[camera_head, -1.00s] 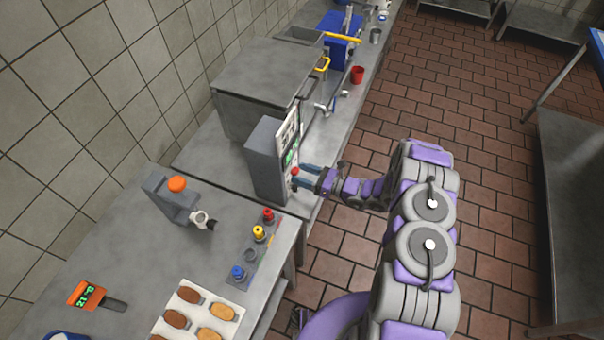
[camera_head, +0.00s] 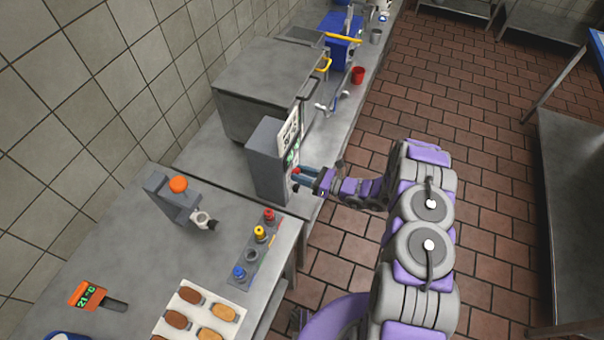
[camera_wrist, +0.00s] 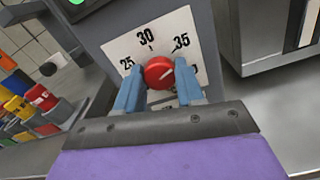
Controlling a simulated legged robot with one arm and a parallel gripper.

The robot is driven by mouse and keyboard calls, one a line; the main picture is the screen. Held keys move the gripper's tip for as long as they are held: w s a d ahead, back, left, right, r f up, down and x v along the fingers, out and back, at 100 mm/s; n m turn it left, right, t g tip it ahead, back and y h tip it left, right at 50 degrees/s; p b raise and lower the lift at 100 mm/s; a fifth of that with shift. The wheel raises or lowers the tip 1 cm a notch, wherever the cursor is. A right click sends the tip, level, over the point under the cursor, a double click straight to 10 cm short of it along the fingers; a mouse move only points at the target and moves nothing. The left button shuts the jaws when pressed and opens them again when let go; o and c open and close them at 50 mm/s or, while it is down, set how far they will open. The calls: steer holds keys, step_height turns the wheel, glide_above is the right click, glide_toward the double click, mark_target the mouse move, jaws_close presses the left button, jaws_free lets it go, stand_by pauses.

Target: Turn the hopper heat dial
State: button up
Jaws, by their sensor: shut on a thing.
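The hopper heat dial is a red round knob (camera_wrist: 158,73) on a white scale plate (camera_wrist: 122,48) marked 25, 30 and 35 in the wrist view. In the head view my gripper (camera_head: 300,174) reaches the front of the grey control box (camera_head: 264,165), and the knob is mostly hidden behind the fingers.
A large grey steel unit (camera_head: 262,84) stands behind the box. On the near counter are an orange-topped device (camera_head: 178,200), several coloured bottles in a rack (camera_head: 247,256), a tray of patties (camera_head: 186,296) and an orange thermometer (camera_head: 86,295). The tiled floor at right is open.

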steer(key=shift+n+b, duration=0.3)
steer(key=shift+n, duration=0.4)
steer(key=o, duration=1)
steer(key=shift+d, duration=0.1)
steer(key=shift+o, duration=0.2)
steer(key=shift+d, duration=0.1)
steer(key=p+v, duration=0.1)
steer(key=v, duration=1.6)
